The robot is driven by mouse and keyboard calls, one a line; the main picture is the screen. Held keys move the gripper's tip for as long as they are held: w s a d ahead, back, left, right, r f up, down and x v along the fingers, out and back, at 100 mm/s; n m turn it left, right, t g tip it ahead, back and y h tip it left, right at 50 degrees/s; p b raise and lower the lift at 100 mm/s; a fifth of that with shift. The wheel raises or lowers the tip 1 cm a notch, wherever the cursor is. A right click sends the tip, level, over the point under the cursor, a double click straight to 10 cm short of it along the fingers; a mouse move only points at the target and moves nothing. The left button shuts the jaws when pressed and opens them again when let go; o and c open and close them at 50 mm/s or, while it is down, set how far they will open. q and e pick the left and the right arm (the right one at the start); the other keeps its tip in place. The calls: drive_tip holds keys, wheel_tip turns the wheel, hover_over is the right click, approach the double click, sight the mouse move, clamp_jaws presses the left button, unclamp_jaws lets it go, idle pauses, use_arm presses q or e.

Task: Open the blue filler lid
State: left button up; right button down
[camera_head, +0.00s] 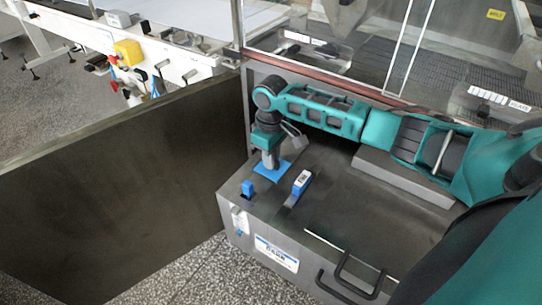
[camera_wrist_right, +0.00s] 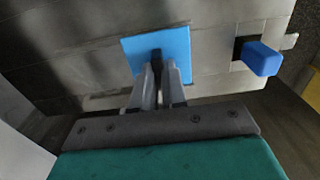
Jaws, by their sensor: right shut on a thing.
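The blue filler lid (camera_head: 287,168) is a flat blue square on the dark top of the grey machine box, partly hidden by my right gripper in the head view. In the right wrist view the lid (camera_wrist_right: 143,50) lies flat right in front of the fingers, with a dark narrow grip part in its middle. My right gripper (camera_head: 270,163) points down over the lid. Its fingers (camera_wrist_right: 158,72) are close together, shut on the lid at that dark part. My left gripper is not in view.
A small blue block (camera_head: 248,187) stands near the lid and also shows in the right wrist view (camera_wrist_right: 262,58). A blue-and-white part (camera_head: 301,182) sits right of the lid. Black handles (camera_head: 345,283) are at the front. A clear guard with a copper-coloured rail (camera_head: 330,86) runs behind.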

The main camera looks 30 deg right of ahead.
sight(284, 152)
idle(0.8)
drive_tip(key=shift+w+d+r, duration=0.1)
drive_tip(key=shift+w+d, duration=0.05)
drive_tip(key=shift+d, duration=0.1)
drive_tip(key=d, duration=0.1)
drive_tip(key=w+d, duration=0.1)
drive_tip(key=d, duration=0.1)
drive_tip(key=w+d+p, duration=0.1)
drive_tip(key=d, duration=0.1)
drive_tip(key=shift+w+d, duration=0.15)
drive_tip(key=shift+d, duration=0.1)
drive_tip(key=c, duration=1.2)
unclamp_jaws()
drive_tip(key=shift+o, duration=0.2)
wheel_tip(284, 152, up, 13)
drive_tip(key=p, duration=0.1)
drive_tip(key=shift+p, duration=0.4)
